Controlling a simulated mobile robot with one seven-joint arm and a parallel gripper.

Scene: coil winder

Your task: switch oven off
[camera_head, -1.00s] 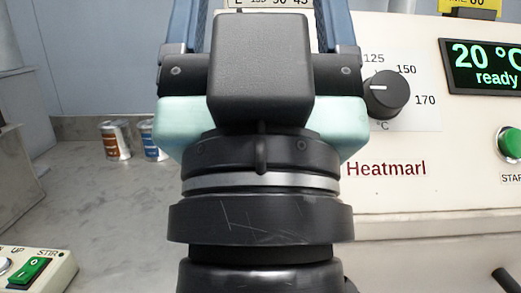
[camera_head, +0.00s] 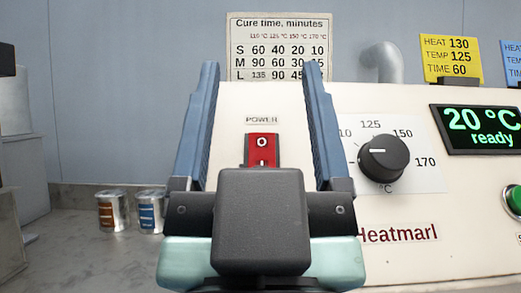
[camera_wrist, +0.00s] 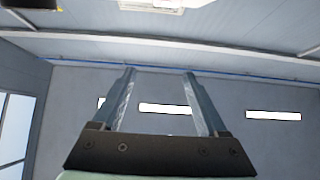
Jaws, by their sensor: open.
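The oven (camera_head: 230,105) is a cream panel marked Heatmarl. Its red POWER rocker switch (camera_head: 262,149) shows between my gripper's fingers in the head view, its lower part hidden behind my gripper body. My gripper (camera_head: 260,75) is open and empty, with its two blue fingers pointing up in front of the panel. I cannot tell how far it is from the switch. The oven display (camera_head: 480,128) is lit and reads 20 °C, ready. In the wrist view my gripper (camera_wrist: 158,75) is open, with only wall and ceiling beyond it.
A black temperature dial (camera_head: 384,159) is right of the switch, and a green START button (camera_head: 513,199) is at the right edge. A cure time chart (camera_head: 279,22) and a yellow card (camera_head: 450,57) are above. Two cans (camera_head: 113,211) (camera_head: 151,211) stand on the bench at left.

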